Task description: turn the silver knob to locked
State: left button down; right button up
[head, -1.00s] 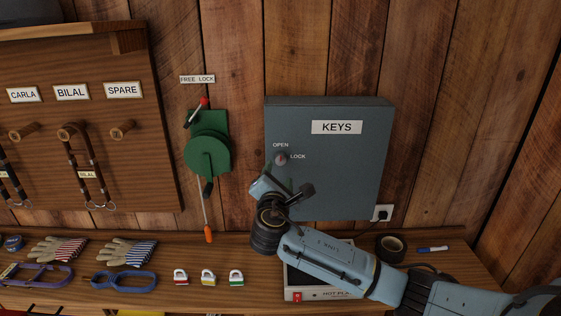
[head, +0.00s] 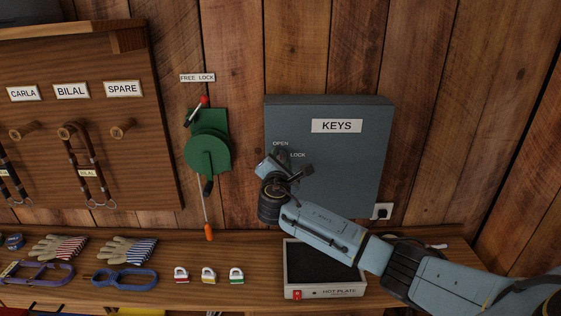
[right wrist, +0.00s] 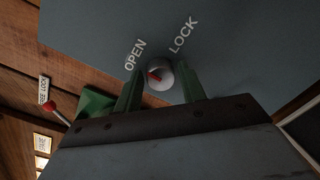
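The silver knob (right wrist: 160,76) with a red mark is on the front of the grey-blue KEYS cabinet (head: 345,165). In the right wrist view the red mark is on the side toward the OPEN label (right wrist: 135,55), away from the LOCK label (right wrist: 183,35). My right gripper (right wrist: 160,68) is open, with one green finger on each side of the knob and small gaps showing. In the head view my right gripper (head: 282,157) is in front of the cabinet's lower left and hides the knob. My left gripper is not in view.
A green FREE LOCK device (head: 208,150) with a red-tipped lever hangs left of the cabinet. A hot plate (head: 325,292) is on the bench below my right arm. A plug (head: 382,211) is right of the cabinet.

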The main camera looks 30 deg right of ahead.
jog(key=c, duration=0.6)
jog(key=shift+c, duration=0.2)
jog(key=shift+f+m, duration=0.1)
jog(key=shift+m, duration=0.2)
jog(key=shift+m+b, duration=0.55)
jog(key=shift+m, duration=0.45)
jog(key=m+b, duration=0.1)
jog(key=m, duration=0.3)
jog(key=shift+y+b, duration=0.3)
jog(key=m+b, duration=0.1)
jog(key=m, duration=0.4)
jog(key=shift+y+b, duration=0.3)
jog(key=shift+b, duration=0.05)
jog(key=m+b, duration=0.1)
jog(key=m, duration=0.4)
jog(key=shift+y, duration=0.3)
